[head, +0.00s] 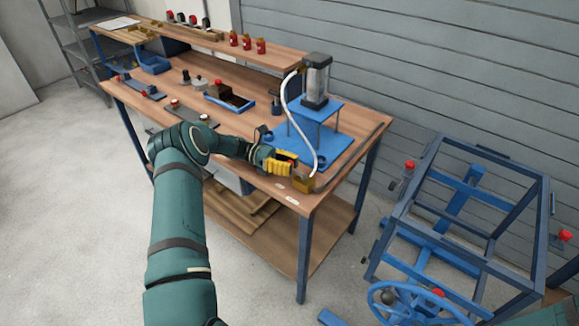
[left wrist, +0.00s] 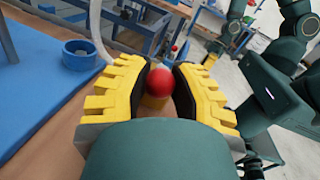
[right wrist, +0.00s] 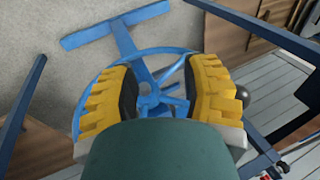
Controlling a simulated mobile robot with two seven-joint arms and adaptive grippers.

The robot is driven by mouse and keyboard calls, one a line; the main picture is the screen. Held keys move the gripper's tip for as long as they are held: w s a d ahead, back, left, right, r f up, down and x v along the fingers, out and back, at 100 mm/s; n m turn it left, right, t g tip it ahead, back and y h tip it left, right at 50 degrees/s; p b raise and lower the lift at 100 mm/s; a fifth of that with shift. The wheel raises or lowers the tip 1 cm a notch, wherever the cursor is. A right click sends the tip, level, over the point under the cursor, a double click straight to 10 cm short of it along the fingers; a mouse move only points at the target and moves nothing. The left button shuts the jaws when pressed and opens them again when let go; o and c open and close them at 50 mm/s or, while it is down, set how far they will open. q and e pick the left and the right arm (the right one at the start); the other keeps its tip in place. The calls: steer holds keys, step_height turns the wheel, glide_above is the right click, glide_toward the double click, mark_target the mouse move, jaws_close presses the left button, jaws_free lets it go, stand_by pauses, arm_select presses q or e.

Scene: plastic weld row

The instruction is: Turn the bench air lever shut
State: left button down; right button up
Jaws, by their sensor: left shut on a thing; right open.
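The bench air lever shows in the left wrist view as a round red knob (left wrist: 161,82) above a brass-coloured part. In the head view a small brass block (head: 303,182) sits at the bench's front right corner, at the lower end of the white hose; my gripper hides the red knob there. My left gripper (head: 283,163) is at this corner, beside the block. In the left wrist view its yellow fingers are shut on the red knob, one on each side. My right gripper (right wrist: 168,90) is open and empty, above a blue handwheel (right wrist: 150,108).
A blue press (head: 318,115) with a grey cylinder stands on the workbench (head: 235,125) behind my left gripper, with the white hose (head: 288,105) curving down beside it. A blue frame cart (head: 460,200) with the handwheel stands at the right. The floor at left is clear.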

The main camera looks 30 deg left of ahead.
arm_select(q)
steer(key=shift+w+a+r, duration=0.1)
steer(key=shift+r, duration=0.15)
steer(key=c, duration=1)
jaws_free()
steer(key=shift+o, duration=1.3)
steer(key=shift+f, duration=0.1)
steer(key=shift+s+a, duration=0.35)
steer(key=shift+a, duration=1.6)
steer(key=shift+s+a, duration=0.3)
steer(key=shift+a, duration=1.7)
steer(key=shift+s+a, duration=0.35)
steer(key=shift+a, duration=1.6)
